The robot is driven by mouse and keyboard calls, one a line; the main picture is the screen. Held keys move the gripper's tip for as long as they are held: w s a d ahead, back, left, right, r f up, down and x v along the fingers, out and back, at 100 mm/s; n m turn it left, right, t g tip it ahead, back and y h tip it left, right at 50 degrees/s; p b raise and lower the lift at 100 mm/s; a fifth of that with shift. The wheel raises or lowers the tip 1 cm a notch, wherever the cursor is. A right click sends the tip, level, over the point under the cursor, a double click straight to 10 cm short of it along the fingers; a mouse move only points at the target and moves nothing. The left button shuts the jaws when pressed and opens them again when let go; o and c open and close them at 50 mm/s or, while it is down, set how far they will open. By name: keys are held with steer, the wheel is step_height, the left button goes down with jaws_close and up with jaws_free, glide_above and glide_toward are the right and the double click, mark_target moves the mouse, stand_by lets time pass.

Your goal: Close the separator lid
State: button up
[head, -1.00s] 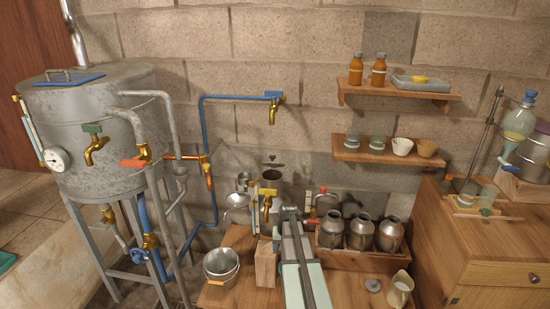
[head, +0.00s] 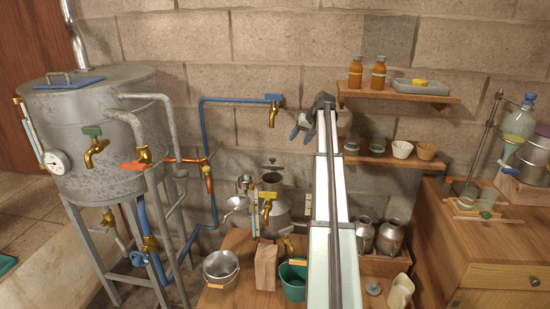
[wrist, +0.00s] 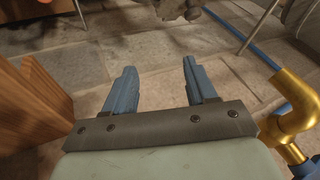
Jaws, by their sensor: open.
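The separator appears to be the grey metal can (head: 277,212) with a brass tap (head: 267,207), at the back of the wooden bench in the head view. Its round mouth looks dark and uncovered. A small lid-like piece with a knob (head: 271,163) shows above and behind the mouth, against the wall; its hinge is too small to make out. My gripper (head: 301,134) is up and to the right of the can, near the shelves, apart from it. In the wrist view my gripper (wrist: 160,68) has its two blue fingers spread with nothing between them.
Two wall shelves (head: 400,95) with bottles and cups are close to the right of my gripper. A blue pipe with a tap (head: 273,112) is to its left. A green bucket (head: 293,280), a wooden block (head: 265,265) and metal cans (head: 390,237) stand on the bench.

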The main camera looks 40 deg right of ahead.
steer(key=w+a+f+n+y, duration=0.1)
steer(key=w+a+f, duration=0.1)
steer(key=f, duration=0.1)
steer(key=w+a+f+n+y, duration=0.1)
steer(key=w+a+f, duration=0.2)
steer(key=w+a+f+n+y, duration=0.1)
steer(key=w+a+f+n, duration=0.1)
steer(key=f, duration=0.2)
steer(key=shift+w+a+g, duration=0.25)
steer(key=shift+w+g, duration=0.05)
steer(key=shift+w, duration=0.1)
stand_by(0.3)
jaws_close()
stand_by(0.6)
